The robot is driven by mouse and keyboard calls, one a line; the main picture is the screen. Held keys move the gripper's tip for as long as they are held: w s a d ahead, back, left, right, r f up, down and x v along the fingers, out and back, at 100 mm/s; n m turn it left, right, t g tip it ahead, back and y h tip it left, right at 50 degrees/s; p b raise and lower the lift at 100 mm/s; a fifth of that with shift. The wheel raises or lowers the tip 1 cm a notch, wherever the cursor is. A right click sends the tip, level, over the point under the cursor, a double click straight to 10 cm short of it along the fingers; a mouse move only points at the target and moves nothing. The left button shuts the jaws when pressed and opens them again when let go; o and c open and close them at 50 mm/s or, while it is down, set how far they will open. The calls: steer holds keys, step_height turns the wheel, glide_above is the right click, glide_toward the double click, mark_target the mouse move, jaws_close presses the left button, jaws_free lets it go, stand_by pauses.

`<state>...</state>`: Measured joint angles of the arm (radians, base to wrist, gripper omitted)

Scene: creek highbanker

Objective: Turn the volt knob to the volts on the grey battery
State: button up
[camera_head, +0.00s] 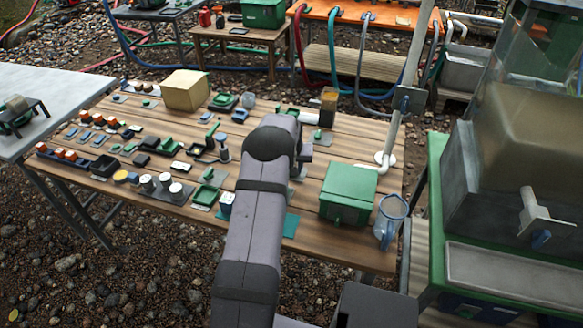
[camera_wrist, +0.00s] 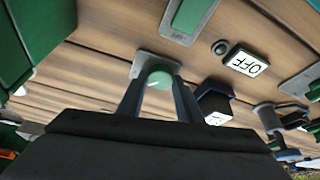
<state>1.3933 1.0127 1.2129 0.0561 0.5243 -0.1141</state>
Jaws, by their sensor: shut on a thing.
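In the wrist view a round green knob (camera_wrist: 161,77) with a pale pointer mark sits on a grey plate (camera_wrist: 146,60) on the wooden table. My gripper (camera_wrist: 158,84) has one finger on each side of the knob and is shut on it. A dark box (camera_wrist: 213,103) with a pale label stands just right of the gripper; I cannot tell whether it is the grey battery, and its label is unreadable. In the head view my own arm hides the gripper and the knob.
A white OFF sign (camera_wrist: 246,63) and a green plate (camera_wrist: 194,15) lie near the knob. In the head view a green box (camera_head: 348,192), a clear jug (camera_head: 390,218) and a cardboard box (camera_head: 185,90) stand on the crowded table (camera_head: 310,248).

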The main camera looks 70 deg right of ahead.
steer(key=n+b, duration=0.2)
steer(key=n+t+b, duration=0.1)
steer(key=n, duration=0.1)
steer(key=shift+s+d+f+n+t+y+b, duration=0.2)
steer(key=shift+n+t+y+b, duration=0.1)
steer(key=shift+y+b, duration=0.1)
steer(key=shift+r+n+t+y+b, duration=0.1)
steer(key=shift+n+t+y+b, duration=0.25)
steer(key=shift+n, duration=0.6)
steer(key=shift+r+n+t+y+b, duration=0.15)
steer(key=shift+n+b, duration=0.35)
steer(key=shift+n, duration=0.45)
steer(key=shift+s, duration=0.1)
steer(key=o, duration=1)
steer(key=shift+o, duration=0.2)
steer(key=b+v, duration=0.1)
steer(key=v, duration=0.6)
steer(key=shift+r, duration=0.15)
